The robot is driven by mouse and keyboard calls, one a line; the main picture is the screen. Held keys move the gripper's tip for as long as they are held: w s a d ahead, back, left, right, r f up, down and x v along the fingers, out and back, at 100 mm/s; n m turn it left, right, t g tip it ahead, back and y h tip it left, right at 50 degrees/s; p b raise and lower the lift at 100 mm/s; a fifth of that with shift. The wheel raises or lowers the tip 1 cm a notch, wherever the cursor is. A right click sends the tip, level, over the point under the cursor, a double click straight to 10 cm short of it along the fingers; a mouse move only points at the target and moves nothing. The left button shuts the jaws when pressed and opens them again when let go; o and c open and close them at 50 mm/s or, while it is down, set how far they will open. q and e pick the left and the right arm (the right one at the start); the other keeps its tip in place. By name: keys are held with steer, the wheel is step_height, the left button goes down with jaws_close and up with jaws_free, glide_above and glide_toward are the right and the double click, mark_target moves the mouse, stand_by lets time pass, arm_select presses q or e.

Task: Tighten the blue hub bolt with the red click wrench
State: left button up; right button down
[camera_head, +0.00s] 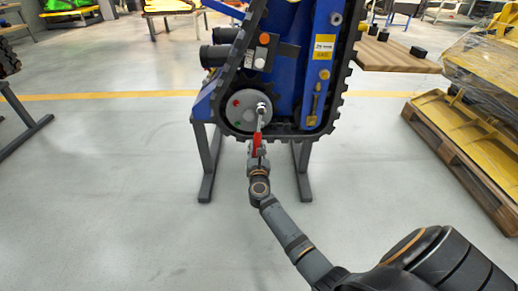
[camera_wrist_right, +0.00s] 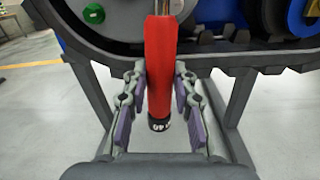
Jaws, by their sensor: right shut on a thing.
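The tracked carrier (camera_head: 292,60) has a blue frame and a black track, with a round grey hub (camera_head: 243,97) low on its left side. A red dot and a green bolt (camera_head: 238,123) show on the hub; the green bolt also shows in the right wrist view (camera_wrist_right: 94,13). The wrench (camera_head: 257,142) has a red handle (camera_wrist_right: 159,65) and a silver shaft reaching up to the hub's right part. Its head covers whatever is under it, and I see no blue bolt. My right gripper (camera_wrist_right: 156,100) is shut on the red handle, below the track. My left gripper is out of view.
The carrier stands on a dark-legged stand (camera_head: 207,170). A wooden table top (camera_head: 395,57) with black pieces is at the right, near a pallet (camera_head: 460,150) with yellow parts. The floor in front is clear.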

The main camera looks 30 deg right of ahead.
steer(key=shift+a+r, duration=0.1)
steer(key=shift+w+a+r+m+b, duration=0.1)
steer(key=shift+w+a+m+b, duration=0.3)
steer(key=shift+a+m+b, duration=0.2)
steer(key=shift+d, duration=0.1)
steer(key=shift+s+d+n+p, duration=0.25)
steer(key=shift+d+n+p, duration=0.15)
steer(key=shift+p, duration=0.1)
steer(key=shift+s+d, duration=0.15)
steer(key=shift+d, duration=0.05)
steer(key=shift+d+n, duration=0.1)
steer(key=shift+n, duration=0.2)
